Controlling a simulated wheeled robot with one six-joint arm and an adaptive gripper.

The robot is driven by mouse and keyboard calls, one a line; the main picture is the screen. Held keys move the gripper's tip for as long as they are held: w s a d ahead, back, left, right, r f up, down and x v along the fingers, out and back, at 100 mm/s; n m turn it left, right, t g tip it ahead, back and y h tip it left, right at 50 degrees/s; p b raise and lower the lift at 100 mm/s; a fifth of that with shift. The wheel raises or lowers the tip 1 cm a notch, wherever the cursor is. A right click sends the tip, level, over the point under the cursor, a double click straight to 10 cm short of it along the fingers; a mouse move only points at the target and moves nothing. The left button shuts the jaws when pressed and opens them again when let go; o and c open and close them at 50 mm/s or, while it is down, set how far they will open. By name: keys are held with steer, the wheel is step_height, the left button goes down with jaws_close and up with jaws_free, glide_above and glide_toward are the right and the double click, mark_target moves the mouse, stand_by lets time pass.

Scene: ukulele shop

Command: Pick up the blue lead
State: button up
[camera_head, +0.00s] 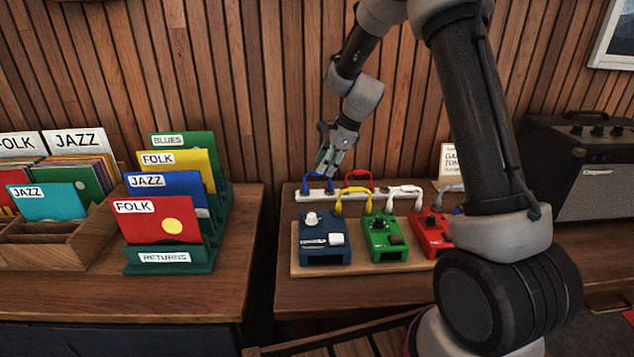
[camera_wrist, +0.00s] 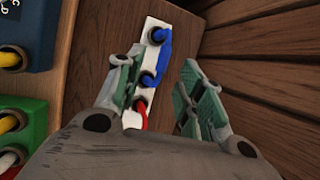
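The blue lead (camera_head: 306,182) is a short arched cable with both ends at the white strip (camera_head: 312,197), behind the pedals. It also shows in the wrist view (camera_wrist: 165,52), beyond and between my fingers. My gripper (camera_head: 323,168) is directly above the blue lead in the head view, pointing down. In the wrist view my gripper (camera_wrist: 160,72) is open, with green-grey pads on either side of the lead. I cannot tell whether a finger touches it.
A red lead (camera_head: 358,174) on the same strip is close by. Yellow (camera_head: 353,192) and white leads (camera_head: 404,190) run near the dark blue (camera_head: 325,252), green (camera_head: 386,240) and red pedals (camera_head: 432,238). Record dividers (camera_head: 165,225) stand left; an amplifier (camera_head: 590,180) stands right. A slatted wall is behind.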

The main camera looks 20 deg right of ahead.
steer(key=x, duration=0.5)
steer(key=shift+w+a+f, duration=0.1)
steer(key=shift+w+a, duration=0.1)
jaws_close()
